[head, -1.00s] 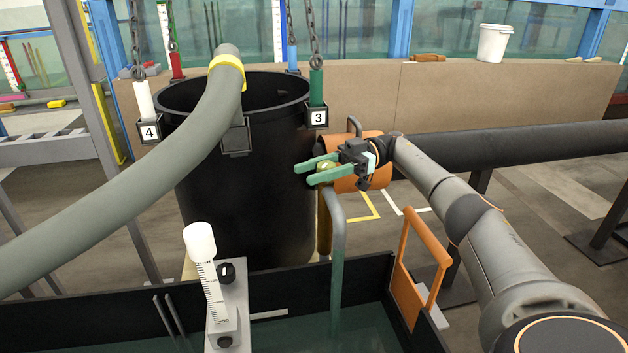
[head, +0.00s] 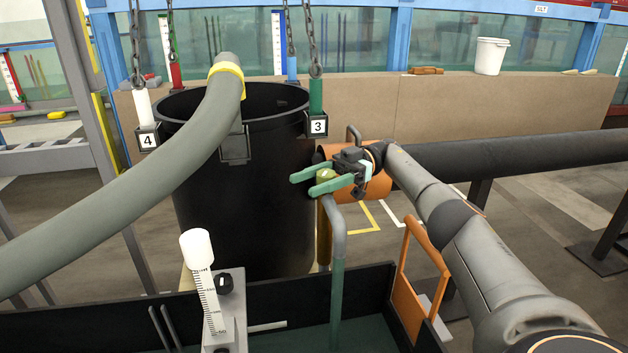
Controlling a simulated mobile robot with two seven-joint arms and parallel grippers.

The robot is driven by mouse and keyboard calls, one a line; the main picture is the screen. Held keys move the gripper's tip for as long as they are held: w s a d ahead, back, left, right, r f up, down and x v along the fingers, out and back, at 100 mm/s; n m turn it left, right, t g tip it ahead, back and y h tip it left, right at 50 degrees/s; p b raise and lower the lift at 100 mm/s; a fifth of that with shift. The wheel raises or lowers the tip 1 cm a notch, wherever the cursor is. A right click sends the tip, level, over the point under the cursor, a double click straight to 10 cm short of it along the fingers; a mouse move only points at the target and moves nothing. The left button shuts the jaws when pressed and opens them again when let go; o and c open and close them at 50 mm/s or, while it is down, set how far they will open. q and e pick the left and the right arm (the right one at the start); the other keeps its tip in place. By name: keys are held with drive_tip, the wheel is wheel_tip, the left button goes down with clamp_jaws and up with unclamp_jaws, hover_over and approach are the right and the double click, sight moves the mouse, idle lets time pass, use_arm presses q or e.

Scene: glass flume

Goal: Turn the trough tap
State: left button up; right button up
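The trough tap (head: 326,175) shows as a small yellow-green knob above a brass upright, beside the bent grey-green pipe (head: 338,250) at the trough's far side. My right gripper (head: 301,185) comes in from the right, with its two green fingers apart and pointing left. The knob lies between the fingers, partly hidden by the nearer one. I cannot tell whether either finger touches it. My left gripper is out of view.
The dark trough (head: 280,311) lies in front, with an orange frame (head: 408,295) at its right. A large black barrel (head: 240,220) stands behind. A grey hose (head: 130,215) crosses the left. A white measuring tube (head: 205,275) stands at the near edge.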

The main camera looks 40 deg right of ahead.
drive_tip(key=shift+o, duration=0.8)
drive_tip(key=shift+d+r, duration=0.1)
drive_tip(key=shift+d, duration=0.05)
use_arm(q)
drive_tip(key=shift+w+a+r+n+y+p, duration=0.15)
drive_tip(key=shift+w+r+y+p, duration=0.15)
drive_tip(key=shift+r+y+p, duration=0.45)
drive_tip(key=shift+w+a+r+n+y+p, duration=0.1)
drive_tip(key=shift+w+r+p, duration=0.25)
drive_tip(key=shift+p, duration=0.85)
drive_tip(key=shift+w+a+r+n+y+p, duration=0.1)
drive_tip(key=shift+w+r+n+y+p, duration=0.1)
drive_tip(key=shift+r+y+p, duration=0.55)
use_arm(e)
drive_tip(key=s+a+r, duration=0.8)
drive_tip(key=s+r, duration=0.3)
drive_tip(key=r, duration=0.2)
drive_tip(key=shift+a, duration=0.4)
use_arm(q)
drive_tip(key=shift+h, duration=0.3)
